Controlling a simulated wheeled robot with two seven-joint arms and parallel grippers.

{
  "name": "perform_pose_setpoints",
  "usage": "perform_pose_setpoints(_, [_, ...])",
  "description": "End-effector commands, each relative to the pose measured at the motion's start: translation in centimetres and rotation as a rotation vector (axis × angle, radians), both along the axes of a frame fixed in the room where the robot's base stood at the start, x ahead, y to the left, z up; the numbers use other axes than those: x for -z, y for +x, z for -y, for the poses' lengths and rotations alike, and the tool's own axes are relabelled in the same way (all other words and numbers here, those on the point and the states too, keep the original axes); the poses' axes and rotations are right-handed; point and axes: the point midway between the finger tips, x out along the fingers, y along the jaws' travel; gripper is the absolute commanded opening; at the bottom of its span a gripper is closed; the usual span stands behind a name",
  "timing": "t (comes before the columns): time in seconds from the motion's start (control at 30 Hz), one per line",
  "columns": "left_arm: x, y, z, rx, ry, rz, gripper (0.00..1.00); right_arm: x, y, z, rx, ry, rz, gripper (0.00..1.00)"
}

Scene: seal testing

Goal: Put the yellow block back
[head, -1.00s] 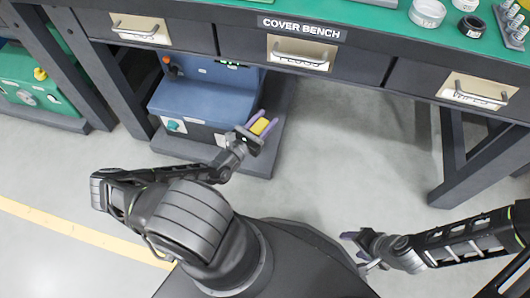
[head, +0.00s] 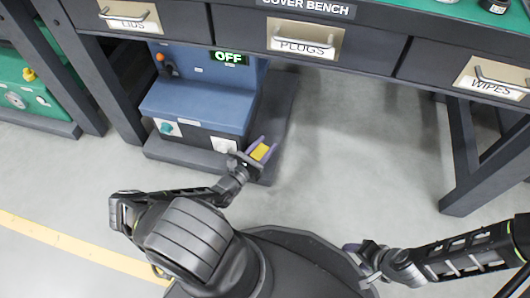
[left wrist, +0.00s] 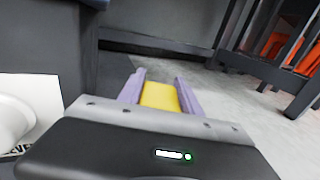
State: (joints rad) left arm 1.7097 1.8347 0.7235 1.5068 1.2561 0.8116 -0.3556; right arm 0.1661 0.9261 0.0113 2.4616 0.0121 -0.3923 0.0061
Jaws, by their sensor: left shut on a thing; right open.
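My left gripper (head: 258,151) is shut on the yellow block (head: 261,152). It holds the block in front of the right part of a blue and dark machine under the bench. In the left wrist view the yellow block (left wrist: 160,96) sits between the two purple fingers of the left gripper (left wrist: 160,88). My right gripper (head: 352,253) is open, low at the right beside my base, away from the block. I cannot tell whether the block touches the machine's base.
The blue machine (head: 205,100) shows a lit OFF sign (head: 229,58) and stands on a dark base plate (head: 180,155). Above it the bench has drawers marked LIDS (head: 130,18), PLUGS (head: 304,40) and WIPES (head: 495,80). The floor (head: 370,150) right of the machine is clear.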

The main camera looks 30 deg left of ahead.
Motion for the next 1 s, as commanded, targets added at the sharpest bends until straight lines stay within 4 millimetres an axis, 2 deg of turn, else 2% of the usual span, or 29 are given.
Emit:
perform_pose_setpoints(0.23, [3.8,0.0,0.1,0.0,-0.001,0.001,0.0,2.4,0.3,0.1,0.002,0.004,0.002,0.59])
perform_pose_setpoints(0.7, [4.4,0.0,0.0,0.001,0.0,0.001,0.0,2.5,0.4,0.1,0.003,0.005,0.002,0.59])
perform_pose_setpoints(0.73, [4.3,0.0,0.0,0.001,-0.001,0.0,0.43,2.4,0.4,0.1,0.003,0.005,0.001,0.59])
perform_pose_setpoints(1.0, [4.3,0.0,0.0,0.0,-0.001,-0.001,0.63,2.4,0.4,0.1,0.003,0.005,0.001,0.59])
